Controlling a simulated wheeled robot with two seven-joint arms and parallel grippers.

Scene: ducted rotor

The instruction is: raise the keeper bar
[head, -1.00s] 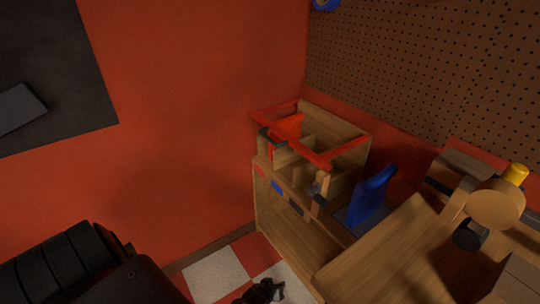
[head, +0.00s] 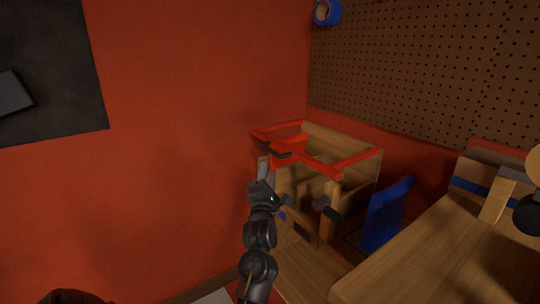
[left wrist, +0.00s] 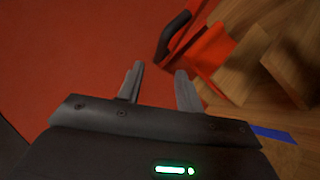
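The keeper bar appears to be the red bar (head: 312,160) along the front top of a wooden box; it has a dark handle (head: 273,149) at its left end. In the left wrist view, the dark handle (left wrist: 172,38) and red part (left wrist: 208,50) lie just beyond the fingertips. My left gripper (head: 264,172) has come up from below to just under the handle. Its two grey fingers (left wrist: 158,77) are apart with nothing between them, and I see no contact with the handle. My right gripper is in neither view.
The wooden box (head: 355,190) stands in the corner by the red wall. A blue upright panel (head: 386,212) and a wooden worktop (head: 430,245) are to its right. A pegboard (head: 420,80) is behind. Open space lies left of the box.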

